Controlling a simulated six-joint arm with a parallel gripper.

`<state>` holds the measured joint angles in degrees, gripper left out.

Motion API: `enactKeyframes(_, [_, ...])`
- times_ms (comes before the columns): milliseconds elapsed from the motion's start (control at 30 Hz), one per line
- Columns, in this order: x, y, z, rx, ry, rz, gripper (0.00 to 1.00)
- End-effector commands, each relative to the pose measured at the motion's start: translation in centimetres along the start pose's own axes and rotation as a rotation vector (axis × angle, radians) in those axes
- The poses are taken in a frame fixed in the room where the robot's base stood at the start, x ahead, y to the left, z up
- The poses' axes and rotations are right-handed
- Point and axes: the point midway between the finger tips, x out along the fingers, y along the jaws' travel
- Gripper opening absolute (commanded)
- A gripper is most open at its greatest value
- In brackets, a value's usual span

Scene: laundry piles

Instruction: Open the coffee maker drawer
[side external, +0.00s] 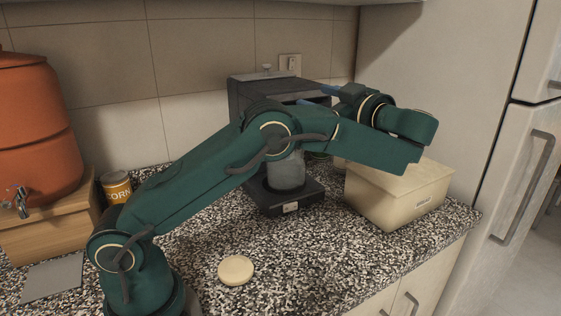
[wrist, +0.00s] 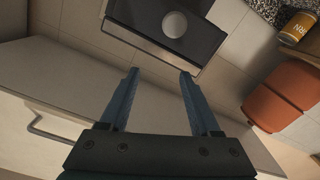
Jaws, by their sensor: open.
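The dark coffee maker (side external: 250,92) stands against the tiled wall in the side view, with a glass pot (side external: 286,176) low in its front. My arm hides much of its front, so I cannot tell the drawer's state. In the wrist view its dark top (wrist: 200,38) shows with a round silver knob (wrist: 174,23) and a pale metal edge along the near side. My gripper (wrist: 159,72) is open and empty, its two blue fingers spread and pointing toward that edge. In the side view the fingers are beside the upper right of the coffee maker; contact is unclear.
A beige box (side external: 400,194) stands right of the coffee maker, before the fridge (side external: 515,170). An orange dispenser (side external: 38,130) on a wooden stand and a corn can (side external: 117,187) are at left. A round pale disc (side external: 236,270) lies on the front counter, with bare counter to its right.

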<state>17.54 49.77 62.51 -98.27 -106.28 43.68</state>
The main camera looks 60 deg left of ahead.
Motion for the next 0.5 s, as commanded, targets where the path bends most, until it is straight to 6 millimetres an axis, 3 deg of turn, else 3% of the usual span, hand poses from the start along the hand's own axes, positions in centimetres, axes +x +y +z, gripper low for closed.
enactKeyframes(500, [2.9,2.9,-9.2,-0.204,-0.020,0.171,0.64])
